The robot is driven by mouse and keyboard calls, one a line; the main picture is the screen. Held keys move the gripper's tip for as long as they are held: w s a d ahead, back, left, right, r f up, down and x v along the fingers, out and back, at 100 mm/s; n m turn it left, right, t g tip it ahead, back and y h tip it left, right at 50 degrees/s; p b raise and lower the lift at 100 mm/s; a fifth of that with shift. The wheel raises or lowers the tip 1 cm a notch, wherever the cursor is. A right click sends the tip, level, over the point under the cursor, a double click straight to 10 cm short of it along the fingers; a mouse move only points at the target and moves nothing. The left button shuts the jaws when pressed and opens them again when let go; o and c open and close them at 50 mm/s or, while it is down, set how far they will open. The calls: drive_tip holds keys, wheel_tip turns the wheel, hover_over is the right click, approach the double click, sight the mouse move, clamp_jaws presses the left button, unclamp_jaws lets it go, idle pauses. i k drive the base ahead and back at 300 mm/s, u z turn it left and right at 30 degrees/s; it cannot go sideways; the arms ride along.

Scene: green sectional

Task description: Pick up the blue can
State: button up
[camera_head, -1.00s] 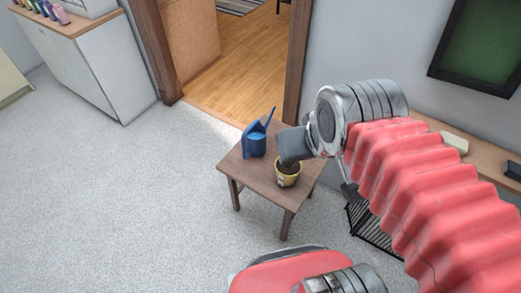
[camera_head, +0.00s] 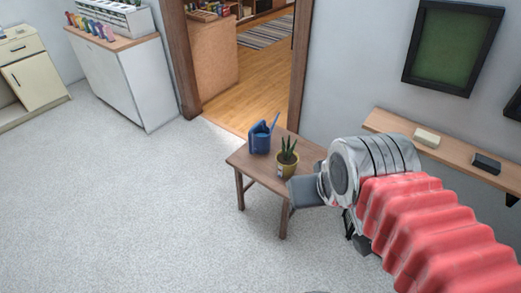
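The blue can (camera_head: 260,140) is a watering can with a raised spout pointing up and to the right. It stands upright on the small wooden table (camera_head: 248,166), at its back left. My gripper (camera_head: 303,192) shows as a grey end at the table's front right edge in the picture, apart from the can and to its lower right. I cannot make out its fingertips or the gap between them. The can is in plain view.
A yellow pot with a green plant (camera_head: 287,160) stands on the table between the can and my gripper. A wall shelf (camera_head: 455,150) holds small blocks at the right. A white cabinet (camera_head: 125,80) stands at the back left. The carpet (camera_head: 130,210) left of the table is clear.

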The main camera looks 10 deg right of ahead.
sight(259, 136)
drive_tip(key=u, duration=0.4)
drive_tip(key=i, duration=0.45)
drive_tip(key=u, duration=0.75)
drive_tip(key=i, duration=0.65)
drive_tip(key=u, duration=0.5)
drive_tip(key=i, duration=1.45)
drive_tip(key=z, duration=0.55)
drive_tip(key=i, duration=0.6)
drive_tip(key=z, duration=0.85)
drive_tip(key=i, duration=0.6)
drive_tip(key=z, duration=0.45)
